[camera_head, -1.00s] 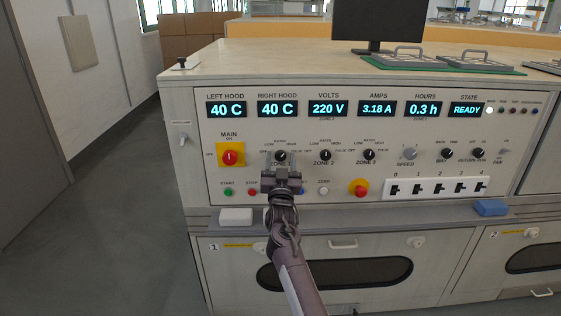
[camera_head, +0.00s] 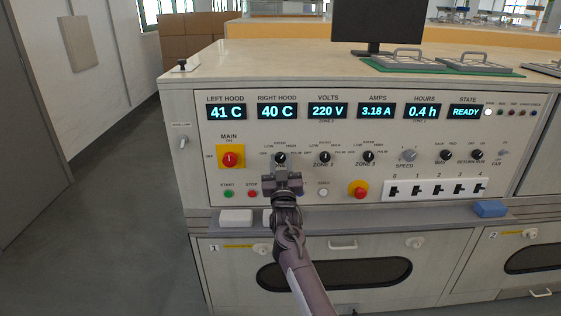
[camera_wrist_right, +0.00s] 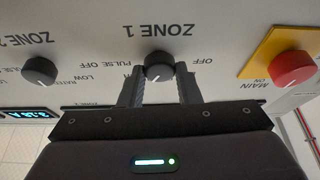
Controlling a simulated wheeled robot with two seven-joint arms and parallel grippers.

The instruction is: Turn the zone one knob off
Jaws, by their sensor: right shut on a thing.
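The zone one knob (camera_head: 280,157) is a small black knob on the pale control panel, right of the red main switch. It also shows in the right wrist view (camera_wrist_right: 158,66), which sees the panel upside down. My right gripper (camera_head: 281,168) reaches it from below. In the wrist view its two fingers (camera_wrist_right: 158,80) stand on either side of the knob and are shut on it. The knob's white pointer mark points down and slightly left there, away from the OFF label (camera_wrist_right: 202,62) on the right. My left gripper is not in view.
The zone two knob (camera_head: 325,157) and zone three knob (camera_head: 368,156) sit to the right. The red main switch (camera_head: 230,159) on its yellow plate is to the left. Push buttons and a red emergency stop (camera_head: 358,188) lie below. A narrow ledge (camera_head: 345,216) runs under the panel.

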